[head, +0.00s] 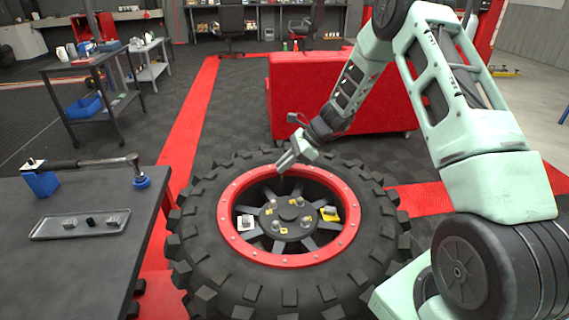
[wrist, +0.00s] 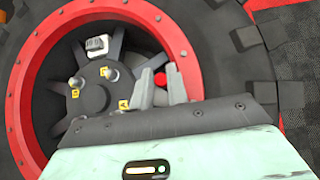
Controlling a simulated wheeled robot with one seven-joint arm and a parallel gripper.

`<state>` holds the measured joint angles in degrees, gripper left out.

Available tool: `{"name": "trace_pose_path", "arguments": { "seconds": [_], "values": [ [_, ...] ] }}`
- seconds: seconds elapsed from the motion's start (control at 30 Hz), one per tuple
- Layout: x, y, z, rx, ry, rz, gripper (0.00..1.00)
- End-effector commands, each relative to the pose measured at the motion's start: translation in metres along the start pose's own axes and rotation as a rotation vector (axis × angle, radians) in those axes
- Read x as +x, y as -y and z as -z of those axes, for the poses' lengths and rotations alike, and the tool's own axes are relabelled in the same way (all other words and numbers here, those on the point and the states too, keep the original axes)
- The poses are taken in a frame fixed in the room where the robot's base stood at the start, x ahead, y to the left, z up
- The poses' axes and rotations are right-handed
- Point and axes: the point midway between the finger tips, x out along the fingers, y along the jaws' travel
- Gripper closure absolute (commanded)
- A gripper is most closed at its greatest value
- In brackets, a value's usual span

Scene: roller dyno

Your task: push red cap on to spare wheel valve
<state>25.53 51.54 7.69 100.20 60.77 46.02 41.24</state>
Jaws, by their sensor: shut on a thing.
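The spare wheel (head: 200,262) lies flat on the floor, a knobbly black tyre with a red rim ring (head: 229,232) and dark spokes. My gripper (head: 287,166) is over the far part of the rim, pointing down toward the wheel. In the wrist view my gripper (wrist: 160,76) is shut on the small red cap (wrist: 161,79), which shows between the grey fingertips. The cap is near the inner edge of the red rim in that view; its height above the wheel is hard to tell. I cannot make out the valve; the fingers may hide it.
Metal studs, yellow tags and a white block (wrist: 97,45) sit around the wheel hub (head: 289,212). A dark bench (head: 80,260) at left holds a torque wrench (head: 95,162) and a grey tray (head: 50,236). A red cabinet (head: 300,95) stands behind the wheel.

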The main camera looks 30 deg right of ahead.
Motion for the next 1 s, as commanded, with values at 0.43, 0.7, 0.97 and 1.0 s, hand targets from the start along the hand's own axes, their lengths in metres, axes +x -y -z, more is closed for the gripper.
{"name": "trace_pose_path", "arguments": {
  "seconds": [0.43,0.7,0.97,1.0],
  "values": [
    [0.005,0.0,0.005,0.0,0.0,0.0,1.0],
    [0.008,0.0,0.008,0.0,0.0,0.0,1.0],
    [0.011,0.0,0.011,0.001,-0.001,0.0,1.0],
    [0.011,0.0,0.011,0.001,-0.001,-0.001,1.0]
  ]
}}
